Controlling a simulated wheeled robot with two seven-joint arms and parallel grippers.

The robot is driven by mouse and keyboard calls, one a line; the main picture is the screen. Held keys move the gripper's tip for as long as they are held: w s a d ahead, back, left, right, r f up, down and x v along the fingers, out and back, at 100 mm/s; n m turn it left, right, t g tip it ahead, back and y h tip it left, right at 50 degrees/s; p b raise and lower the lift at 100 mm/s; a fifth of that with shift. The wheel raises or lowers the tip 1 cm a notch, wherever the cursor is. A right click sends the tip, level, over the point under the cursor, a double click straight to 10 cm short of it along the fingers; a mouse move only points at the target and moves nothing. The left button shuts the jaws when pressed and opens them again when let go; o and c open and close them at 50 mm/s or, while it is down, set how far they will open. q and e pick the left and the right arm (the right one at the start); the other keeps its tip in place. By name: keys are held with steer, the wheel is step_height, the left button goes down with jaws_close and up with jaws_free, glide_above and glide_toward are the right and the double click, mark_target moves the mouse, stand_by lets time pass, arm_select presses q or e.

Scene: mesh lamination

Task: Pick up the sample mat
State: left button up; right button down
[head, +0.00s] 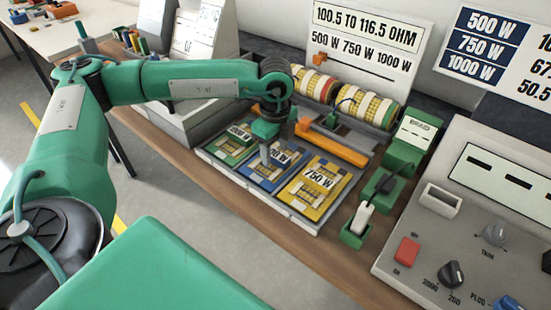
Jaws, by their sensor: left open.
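Three mats lie side by side in a grey tray (284,212) on the bench: a green one (228,147), a blue one (256,177) and a yellow one (314,186) labelled "750 W". I cannot tell which one is the sample mat. My right gripper is out of view.
Yellow-and-white rolls (348,96) stand behind the tray, with an orange bar (331,144) in front of them. A green device marked "BRAID" (412,138) stands right of the tray. A grey control panel (465,215) with knobs fills the right.

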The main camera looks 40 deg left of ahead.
arm_select(q)
steer(key=shift+f, duration=0.55)
steer(key=c, duration=1.1)
jaws_close()
steer(key=shift+r, duration=0.15)
